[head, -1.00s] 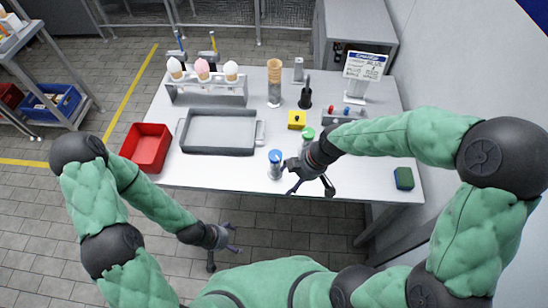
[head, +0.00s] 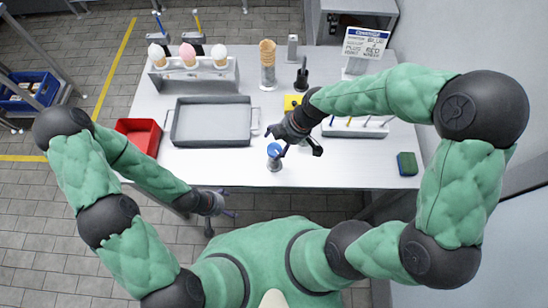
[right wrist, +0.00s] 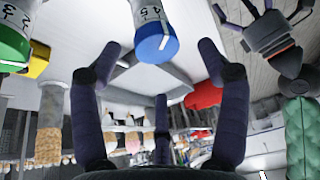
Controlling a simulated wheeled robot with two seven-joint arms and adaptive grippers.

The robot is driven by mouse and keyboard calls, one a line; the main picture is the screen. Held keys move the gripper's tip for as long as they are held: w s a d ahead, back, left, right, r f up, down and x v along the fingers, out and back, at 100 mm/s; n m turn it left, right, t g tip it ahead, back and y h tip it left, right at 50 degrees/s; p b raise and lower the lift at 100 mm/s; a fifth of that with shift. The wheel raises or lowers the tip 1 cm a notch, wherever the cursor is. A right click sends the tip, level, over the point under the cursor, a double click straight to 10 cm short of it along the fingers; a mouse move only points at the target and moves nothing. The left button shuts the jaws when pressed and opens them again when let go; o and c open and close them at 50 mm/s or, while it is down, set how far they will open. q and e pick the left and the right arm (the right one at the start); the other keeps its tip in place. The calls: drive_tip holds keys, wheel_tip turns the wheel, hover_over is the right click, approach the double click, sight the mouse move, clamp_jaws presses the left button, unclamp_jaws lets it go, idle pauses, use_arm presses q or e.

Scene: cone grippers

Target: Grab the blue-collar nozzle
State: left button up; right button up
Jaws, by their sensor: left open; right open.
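The blue-collar nozzle (head: 274,151) stands upright near the table's front edge, in front of the grey tray's right side. In the right wrist view its blue collar (right wrist: 155,43) with dark number marks is at the top middle, ahead of the open fingers. My right gripper (head: 297,146) is open and empty, just right of the nozzle. Its spread fingers (right wrist: 160,68) are not closed on it. A green-collar nozzle (right wrist: 12,42) is at the upper left of the right wrist view; my right gripper hides it in the head view. My left gripper (head: 226,204) is open and empty off the front edge.
The grey tray (head: 212,142) and red bin (head: 140,127) lie left. Behind are an ice-cream rack (head: 192,87), stacked cones (head: 268,62) and a sign (head: 365,43). A yellow block (head: 291,102) is behind my right gripper. A green-and-blue block (head: 407,163) lies at right.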

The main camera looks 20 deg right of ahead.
sight(275, 149)
drive_tip(key=shift+d+b+x, duration=0.2)
drive_tip(key=shift+b+x, duration=0.3)
drive_tip(key=shift+x, duration=2.15)
clamp_jaws()
